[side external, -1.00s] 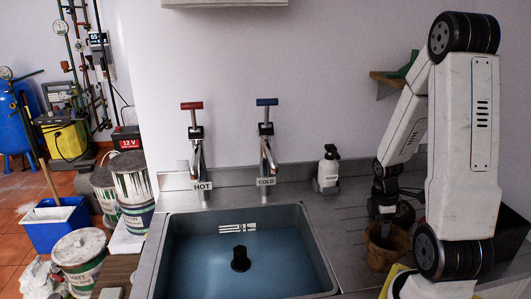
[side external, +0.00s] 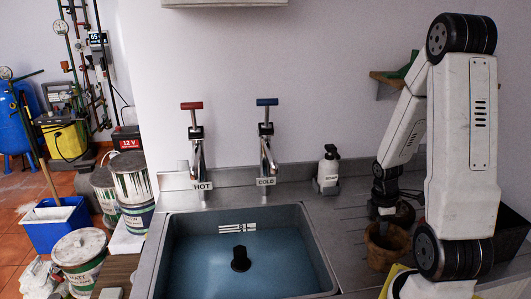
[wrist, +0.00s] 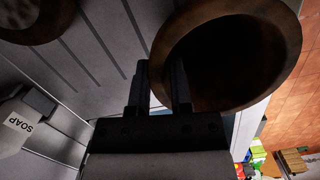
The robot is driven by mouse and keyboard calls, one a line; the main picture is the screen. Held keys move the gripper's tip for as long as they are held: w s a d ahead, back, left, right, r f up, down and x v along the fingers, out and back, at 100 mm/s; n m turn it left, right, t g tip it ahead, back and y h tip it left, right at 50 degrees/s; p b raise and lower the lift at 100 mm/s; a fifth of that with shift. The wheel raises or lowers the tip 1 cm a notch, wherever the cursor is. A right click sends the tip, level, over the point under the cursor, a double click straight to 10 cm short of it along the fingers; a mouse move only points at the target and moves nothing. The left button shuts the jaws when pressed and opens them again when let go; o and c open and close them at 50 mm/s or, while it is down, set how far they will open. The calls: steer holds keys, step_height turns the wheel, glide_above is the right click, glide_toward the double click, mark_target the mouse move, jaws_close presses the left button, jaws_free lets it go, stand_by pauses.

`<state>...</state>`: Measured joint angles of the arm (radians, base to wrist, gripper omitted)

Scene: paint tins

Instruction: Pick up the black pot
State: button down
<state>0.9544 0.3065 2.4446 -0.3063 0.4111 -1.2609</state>
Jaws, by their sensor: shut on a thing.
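My gripper (wrist: 163,85) is shut on the near rim of a brown, rusty-looking pot (side external: 388,248), with one finger inside and one outside the wall. In the wrist view this pot (wrist: 205,99) has a brown rim and a very dark inside. In the side view it stands upright on the grooved drainer; I cannot tell whether its base is off the surface. A darker, blackish pot (side external: 405,214) stands just behind it, towards the wall, partly hidden by my arm. That second pot shows at the top left of the wrist view (wrist: 66,14).
A soap bottle (side external: 328,170) stands left of the pots near the wall; it also shows in the wrist view (wrist: 22,125). The sink (side external: 190,250) lies further left, with hot and cold taps behind. The drainer between soap and pots is clear.

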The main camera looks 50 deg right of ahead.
steer(key=shift+r, duration=0.2)
steer(key=shift+r, duration=4.85)
